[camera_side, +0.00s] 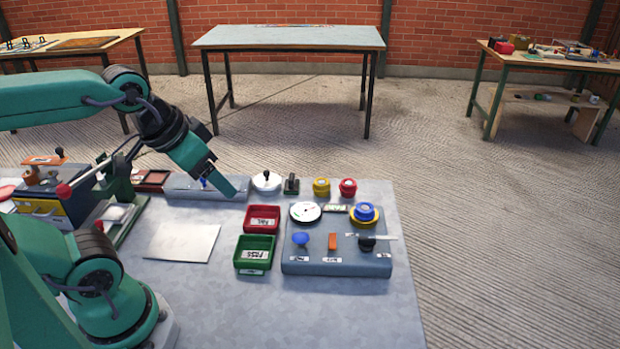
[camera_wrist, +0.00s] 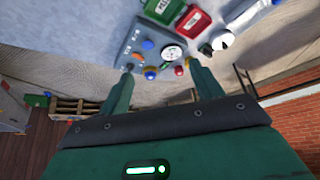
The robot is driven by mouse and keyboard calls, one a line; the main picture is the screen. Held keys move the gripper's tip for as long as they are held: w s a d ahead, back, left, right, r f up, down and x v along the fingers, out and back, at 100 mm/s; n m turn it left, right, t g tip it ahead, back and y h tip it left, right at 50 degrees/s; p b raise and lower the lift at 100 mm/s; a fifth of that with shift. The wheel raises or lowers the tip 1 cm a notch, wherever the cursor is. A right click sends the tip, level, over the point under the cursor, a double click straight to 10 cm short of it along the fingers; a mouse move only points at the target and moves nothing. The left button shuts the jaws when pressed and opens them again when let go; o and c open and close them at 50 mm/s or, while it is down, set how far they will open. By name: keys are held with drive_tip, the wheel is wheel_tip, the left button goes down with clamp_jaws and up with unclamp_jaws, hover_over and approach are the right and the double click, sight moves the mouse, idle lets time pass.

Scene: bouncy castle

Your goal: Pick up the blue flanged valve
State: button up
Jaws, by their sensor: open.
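A blue flanged piece (camera_side: 364,211), which looks like the valve, sits on a yellow round base (camera_side: 354,222) at the back right of a grey block (camera_side: 335,268). A blue and yellow shape in the wrist view (camera_wrist: 150,71) appears to be the same piece, small and partly unclear. A separate blue mushroom-shaped part (camera_side: 301,239) stands at the block's left. My gripper (camera_side: 226,187) is up and to the left of the block, pointing down to the right, well apart from the valve. In the wrist view its two fingers (camera_wrist: 158,66) are spread, with nothing held.
A red tray (camera_side: 262,219) and a green tray (camera_side: 253,253) stand left of the block. An orange piece (camera_side: 332,241), a dark knob (camera_side: 367,243) and a white dial (camera_side: 305,212) crowd the block. Yellow (camera_side: 321,187) and red (camera_side: 348,187) round parts stand behind it.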

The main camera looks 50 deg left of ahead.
drive_tip(key=w, duration=0.1)
drive_tip(key=g, duration=0.6)
hover_over(365, 206)
drive_tip(key=f, duration=1)
drive_tip(key=shift+s+a, duration=0.1)
drive_tip(key=shift+s, duration=0.2)
drive_tip(key=shift+w+f, duration=0.2)
drive_tip(key=shift+f, duration=0.1)
drive_tip(key=shift+f, duration=0.1)
drive_tip(key=shift+f, duration=1.25)
